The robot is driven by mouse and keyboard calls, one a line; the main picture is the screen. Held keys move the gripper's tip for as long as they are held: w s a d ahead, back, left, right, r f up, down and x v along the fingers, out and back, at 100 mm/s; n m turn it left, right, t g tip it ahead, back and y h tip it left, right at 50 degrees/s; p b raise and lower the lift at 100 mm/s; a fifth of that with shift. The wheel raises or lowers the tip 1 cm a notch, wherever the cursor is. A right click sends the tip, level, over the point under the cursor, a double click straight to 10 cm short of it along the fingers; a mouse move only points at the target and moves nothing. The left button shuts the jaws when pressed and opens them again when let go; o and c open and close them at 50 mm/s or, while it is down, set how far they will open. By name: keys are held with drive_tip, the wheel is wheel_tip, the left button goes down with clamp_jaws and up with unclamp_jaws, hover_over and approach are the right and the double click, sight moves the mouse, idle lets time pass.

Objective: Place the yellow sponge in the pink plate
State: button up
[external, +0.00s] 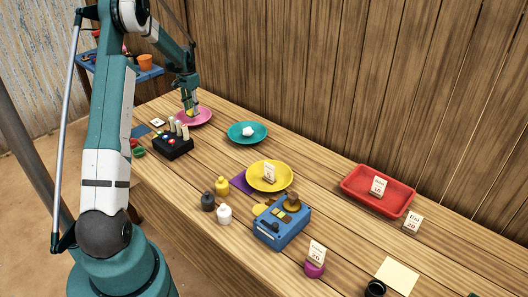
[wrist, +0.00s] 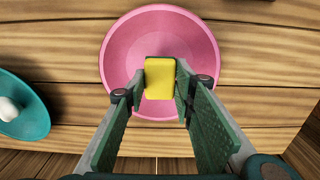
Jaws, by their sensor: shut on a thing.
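The yellow sponge (wrist: 159,78) is between the fingertips of my gripper (wrist: 160,90), which is shut on it. In the wrist view the sponge shows over the middle of the pink plate (wrist: 119,50). Whether the sponge touches the plate is hard to tell. In the external view my gripper (external: 190,104) points down over the pink plate (external: 206,115) at the far left end of the table, and the sponge shows as a small yellow patch.
A teal plate (external: 236,136) with a white item stands right of the pink plate. A black rack (external: 172,147) with upright pegs stands in front of it. A yellow plate (external: 281,185), blue scale (external: 283,228) and red tray (external: 362,191) are farther right.

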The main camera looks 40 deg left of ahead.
drive_tip(key=shift+f, duration=1.6)
drive_tip(key=shift+f+b, duration=0.15)
drive_tip(key=shift+b, duration=0.15)
drive_tip(key=o, duration=0.7)
drive_tip(key=shift+o, duration=0.2)
wheel_tip(320, 180, up, 12)
drive_tip(key=p, duration=0.1)
drive_tip(key=shift+r, duration=0.2)
